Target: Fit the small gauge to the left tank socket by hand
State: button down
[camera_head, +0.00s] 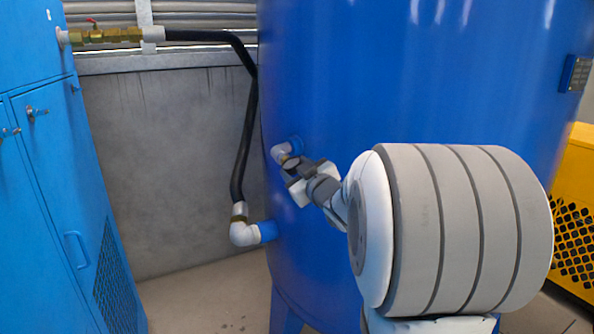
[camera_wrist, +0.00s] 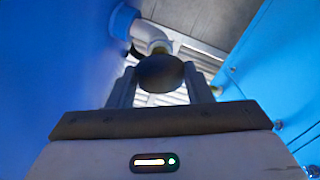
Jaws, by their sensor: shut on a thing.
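The small gauge (camera_wrist: 160,73) is a dark round disc between the two fingers of my gripper (camera_wrist: 160,90) in the wrist view. My gripper (camera_head: 304,174) is shut on it beside the blue tank (camera_head: 400,80). In the wrist view the elbow (camera_wrist: 150,38) is just beyond the gauge, with a brass-coloured bit near the gauge's upper edge. The gauge's stem is hidden, and I cannot tell whether it touches or sits in the elbow.
A lower white elbow (camera_head: 243,233) on the tank joins a black hose (camera_head: 243,150) that runs up to a brass valve (camera_head: 110,35). A blue cabinet (camera_head: 45,180) stands at the left. A yellow machine (camera_head: 575,220) stands at the right. Some floor is clear between cabinet and tank.

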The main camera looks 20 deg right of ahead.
jog(key=m, duration=0.5)
jog(key=c, duration=1.1)
grip_release()
jog(key=shift+m, duration=0.5)
jog(key=o, duration=0.5)
jog(key=shift+c, duration=0.2)
jog(key=s+p, duration=0.1)
jog(key=s, duration=0.6)
jog(key=shift+d, duration=0.15)
